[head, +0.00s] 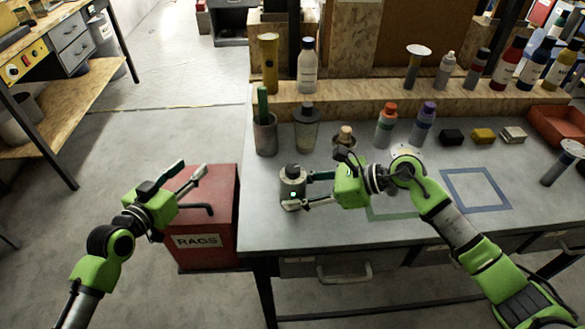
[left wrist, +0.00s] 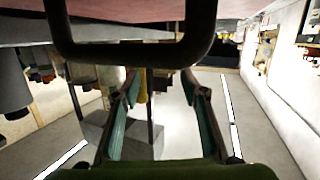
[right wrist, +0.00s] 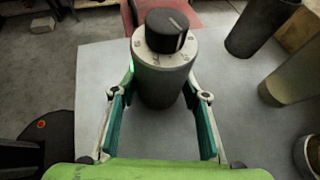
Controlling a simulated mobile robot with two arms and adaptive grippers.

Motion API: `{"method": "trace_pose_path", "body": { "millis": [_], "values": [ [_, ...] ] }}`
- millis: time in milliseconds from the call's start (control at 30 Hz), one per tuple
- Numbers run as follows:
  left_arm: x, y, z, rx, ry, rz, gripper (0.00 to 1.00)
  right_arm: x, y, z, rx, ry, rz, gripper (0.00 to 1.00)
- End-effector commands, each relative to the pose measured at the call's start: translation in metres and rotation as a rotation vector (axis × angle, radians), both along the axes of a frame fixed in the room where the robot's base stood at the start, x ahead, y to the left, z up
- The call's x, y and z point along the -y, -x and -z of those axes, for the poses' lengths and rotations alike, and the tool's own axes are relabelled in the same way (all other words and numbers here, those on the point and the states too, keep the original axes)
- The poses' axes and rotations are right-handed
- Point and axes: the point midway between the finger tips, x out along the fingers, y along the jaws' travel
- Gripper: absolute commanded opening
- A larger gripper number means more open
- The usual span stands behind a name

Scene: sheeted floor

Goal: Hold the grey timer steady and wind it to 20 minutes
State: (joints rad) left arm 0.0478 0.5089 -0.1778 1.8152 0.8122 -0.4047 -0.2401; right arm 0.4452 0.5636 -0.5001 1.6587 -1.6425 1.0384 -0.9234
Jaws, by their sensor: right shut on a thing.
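The grey timer (head: 292,186) stands upright near the left edge of the workbench, with a small green light on its side. In the right wrist view, its black knob (right wrist: 167,30) sits on a pale numbered dial (right wrist: 146,52); a white line marks the knob top, and the numbers are too small to read surely. My right gripper (head: 300,190) is shut on the timer body, one finger on each side. My left gripper (head: 195,166) is open and empty, left of the bench above the red rags bin, apart from the timer.
The red rags bin (head: 222,235) stands beside the bench; its dark handle (left wrist: 130,50) crosses the left wrist view. Behind the timer are a cup with a green item (head: 265,135), a jar (head: 306,130) and several bottles. A blue square outline (head: 475,190) marks clear bench at right.

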Motion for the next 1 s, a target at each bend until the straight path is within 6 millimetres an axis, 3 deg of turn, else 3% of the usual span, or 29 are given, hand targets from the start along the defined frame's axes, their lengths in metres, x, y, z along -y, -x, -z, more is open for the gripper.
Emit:
{"method": "trace_pose_path", "body": {
  "millis": [33, 200, 300, 433, 533, 667, 1000],
  "values": [
    [0.017, 0.022, -0.004, 0.054, -0.040, 0.039, 0.40, 0.000, 0.000, 0.001, -0.001, 0.002, 0.000, 0.19],
    [0.081, 0.089, -0.033, 0.218, -0.099, 0.161, 0.40, 0.000, 0.000, 0.001, -0.001, 0.002, 0.000, 0.19],
    [0.125, 0.124, -0.047, 0.238, -0.045, 0.235, 0.40, 0.000, 0.000, 0.001, -0.001, 0.002, 0.000, 0.19],
    [0.161, 0.152, -0.058, 0.225, 0.030, 0.302, 0.40, 0.000, 0.000, 0.001, -0.001, 0.002, 0.000, 0.19],
    [0.175, 0.161, -0.062, 0.218, 0.059, 0.326, 0.40, 0.000, 0.000, 0.001, -0.001, 0.002, 0.000, 0.19],
    [0.183, 0.158, -0.063, 0.215, 0.068, 0.332, 0.40, 0.000, 0.000, 0.001, -0.001, 0.001, 0.000, 0.19],
    [0.219, 0.116, -0.064, 0.216, 0.070, 0.331, 0.40, 0.000, 0.000, 0.001, 0.000, 0.001, 0.000, 0.19]
  ]
}}
